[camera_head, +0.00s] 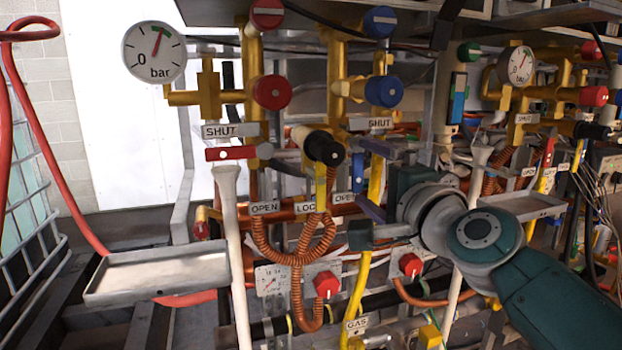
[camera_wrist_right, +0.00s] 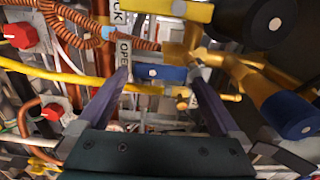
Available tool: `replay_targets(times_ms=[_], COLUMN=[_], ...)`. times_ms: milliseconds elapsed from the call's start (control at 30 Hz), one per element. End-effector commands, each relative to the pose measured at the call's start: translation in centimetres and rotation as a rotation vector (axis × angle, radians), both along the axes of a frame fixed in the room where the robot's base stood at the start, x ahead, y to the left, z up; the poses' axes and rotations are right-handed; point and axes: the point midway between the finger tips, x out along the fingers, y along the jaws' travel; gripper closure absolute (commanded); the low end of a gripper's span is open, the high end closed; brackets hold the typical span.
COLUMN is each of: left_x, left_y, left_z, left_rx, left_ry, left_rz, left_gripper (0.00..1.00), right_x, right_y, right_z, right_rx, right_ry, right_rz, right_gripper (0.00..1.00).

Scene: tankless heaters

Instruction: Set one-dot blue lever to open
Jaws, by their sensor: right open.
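A blue lever (camera_head: 358,171) stands upright in the head view, its lower end near an OPEN label (camera_head: 344,198). A SHUT label (camera_head: 380,123) is above it. In the right wrist view the same blue lever (camera_wrist_right: 160,74) shows one white dot. My right gripper (camera_head: 371,180) is open around the lever's place. In the right wrist view its fingertips (camera_wrist_right: 158,80) appear on either side of the lever. I cannot tell whether either finger touches it. The gripper body hides some of the pipework behind. My left gripper is not in view.
A red lever (camera_head: 230,153) lies level at the left under another SHUT label. A black valve end (camera_head: 324,149), a blue knob (camera_head: 384,90) and coiled orange hose (camera_head: 297,246) crowd the gripper. A grey tray (camera_head: 155,288) stands at lower left.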

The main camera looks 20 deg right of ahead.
Motion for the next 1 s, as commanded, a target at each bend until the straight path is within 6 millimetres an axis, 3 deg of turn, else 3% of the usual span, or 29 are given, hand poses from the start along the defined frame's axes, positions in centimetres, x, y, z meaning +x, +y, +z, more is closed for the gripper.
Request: replay_targets(times_ms=[200, 433, 1000], left_x=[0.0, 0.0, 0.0], left_y=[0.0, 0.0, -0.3], left_z=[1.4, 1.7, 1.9], left_rx=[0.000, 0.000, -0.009], left_ry=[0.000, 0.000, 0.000], left_rz=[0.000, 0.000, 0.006], left_gripper=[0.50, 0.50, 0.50], right_x=[-4.2, -7.4, -8.3], right_y=[-0.1, -0.3, -0.2], right_z=[0.1, 0.0, 0.1], right_rx=[0.000, 0.000, -0.002], right_ry=[0.003, 0.002, 0.002], right_rz=[0.000, 0.000, 0.002], right_gripper=[0.00, 0.00, 0.00])
